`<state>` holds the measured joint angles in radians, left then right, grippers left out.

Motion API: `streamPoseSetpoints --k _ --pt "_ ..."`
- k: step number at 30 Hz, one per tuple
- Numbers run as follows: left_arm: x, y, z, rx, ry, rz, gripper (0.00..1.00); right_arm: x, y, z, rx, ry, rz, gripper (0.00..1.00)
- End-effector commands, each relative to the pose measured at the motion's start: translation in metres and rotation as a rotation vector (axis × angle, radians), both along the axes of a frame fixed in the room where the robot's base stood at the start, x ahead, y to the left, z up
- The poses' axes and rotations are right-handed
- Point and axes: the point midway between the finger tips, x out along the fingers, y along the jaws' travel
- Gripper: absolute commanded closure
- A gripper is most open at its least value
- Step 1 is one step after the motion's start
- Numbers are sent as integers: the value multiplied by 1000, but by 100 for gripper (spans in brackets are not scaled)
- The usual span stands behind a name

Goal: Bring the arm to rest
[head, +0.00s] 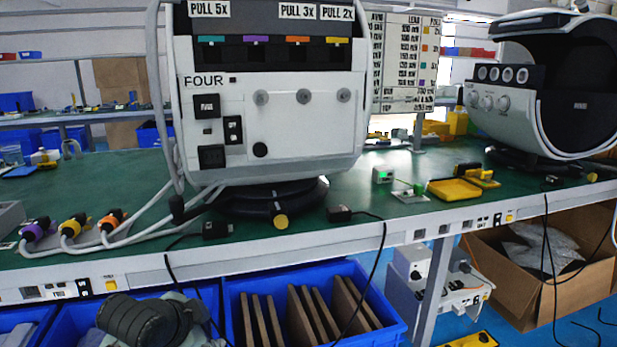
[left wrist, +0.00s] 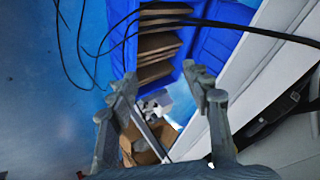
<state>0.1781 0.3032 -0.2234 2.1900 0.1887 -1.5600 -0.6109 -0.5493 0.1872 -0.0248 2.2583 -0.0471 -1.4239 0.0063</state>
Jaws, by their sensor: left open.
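My left arm (head: 150,320) shows at the bottom left of the head view, low in front of the table edge and over the blue bins. In the left wrist view my left gripper (left wrist: 164,88) has its two fingers well apart, with nothing between them. Beyond the fingers are a blue bin with brown boards (left wrist: 155,45) and the pale table edge. In the head view the fingertips cannot be made out. My right gripper is not in view.
A white machine marked FOUR (head: 290,120) stands on the green table (head: 110,180). Purple, yellow and orange plugs (head: 75,226) lie at the table's front left. A blue bin (head: 390,300) and a cardboard box (head: 500,275) are below. Black cables hang over the edge.

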Motion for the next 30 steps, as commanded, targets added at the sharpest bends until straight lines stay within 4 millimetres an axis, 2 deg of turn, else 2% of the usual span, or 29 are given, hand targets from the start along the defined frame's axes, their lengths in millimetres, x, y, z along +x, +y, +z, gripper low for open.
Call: streamPoseSetpoints --k 1,3,6,9,12,18,20,21,24,30 --pt "-26 7 -36 -51 64 84 51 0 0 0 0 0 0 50" --pt "-58 20 -76 -110 133 215 51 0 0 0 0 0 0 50" --pt "-105 38 -120 -167 211 381 51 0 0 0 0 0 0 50" --pt "-145 52 -151 -197 268 515 51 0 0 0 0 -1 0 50" --pt "-178 64 -172 -214 307 621 51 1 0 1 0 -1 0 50" --pt "-234 83 -199 -223 361 783 51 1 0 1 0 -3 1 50" --pt "-247 87 -204 -223 374 821 51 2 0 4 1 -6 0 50" --pt "-240 86 -209 -227 375 812 51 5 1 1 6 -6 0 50" --pt "-237 85 -226 -231 386 809 51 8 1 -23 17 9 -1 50" --pt "-235 84 -249 -237 400 803 51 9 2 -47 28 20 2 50"
